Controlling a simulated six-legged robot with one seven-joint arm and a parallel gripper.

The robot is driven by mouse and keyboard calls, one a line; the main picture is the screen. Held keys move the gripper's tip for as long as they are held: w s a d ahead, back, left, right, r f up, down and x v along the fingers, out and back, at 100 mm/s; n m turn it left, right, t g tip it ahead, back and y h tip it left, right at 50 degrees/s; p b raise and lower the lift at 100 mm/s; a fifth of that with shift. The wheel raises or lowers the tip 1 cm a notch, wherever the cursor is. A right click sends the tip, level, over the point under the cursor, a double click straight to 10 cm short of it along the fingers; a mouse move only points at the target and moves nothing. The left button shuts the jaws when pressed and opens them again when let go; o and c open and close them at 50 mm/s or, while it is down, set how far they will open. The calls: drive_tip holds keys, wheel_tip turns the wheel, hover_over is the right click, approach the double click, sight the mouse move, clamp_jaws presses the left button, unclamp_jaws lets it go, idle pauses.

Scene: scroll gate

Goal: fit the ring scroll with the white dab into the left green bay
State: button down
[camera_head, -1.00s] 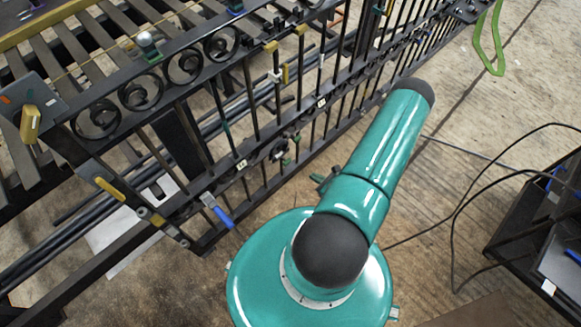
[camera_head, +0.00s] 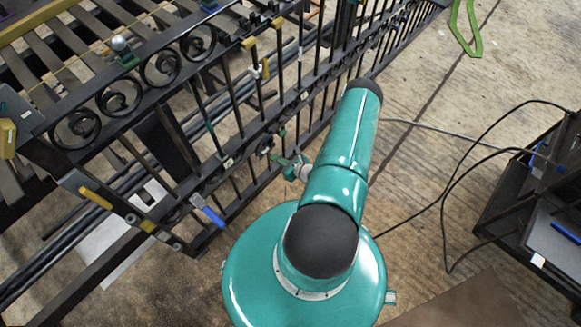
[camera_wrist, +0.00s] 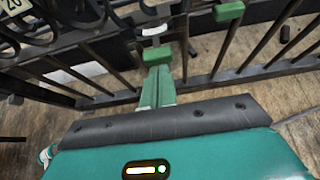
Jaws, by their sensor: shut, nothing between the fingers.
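My gripper (camera_wrist: 157,88) is shut and empty, its green fingers pointing at the dark gate (camera_wrist: 100,45) in the wrist view. In the head view my gripper (camera_head: 296,167) is small, beside the lower rail of the gate (camera_head: 225,165). Just beyond the fingertips in the wrist view is a curved white piece (camera_wrist: 155,31); I cannot tell whether it is the white dab. A green block (camera_wrist: 229,11) sits on a bar to the right. I cannot tell which bay it marks. Dark scrolls (camera_wrist: 82,12) show at upper left; the ring scroll is not clearly identifiable.
Several scrolls (camera_head: 160,68) line the gate's upper left rail. A blue-handled clamp (camera_head: 208,210) projects from the lower left. A black stand (camera_head: 520,190) with loose cables is at right.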

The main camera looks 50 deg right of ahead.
sight(275, 156)
drive_tip(key=shift+w, duration=0.35)
drive_tip(key=shift+w, duration=1.6)
drive_tip(key=shift+s, duration=0.2)
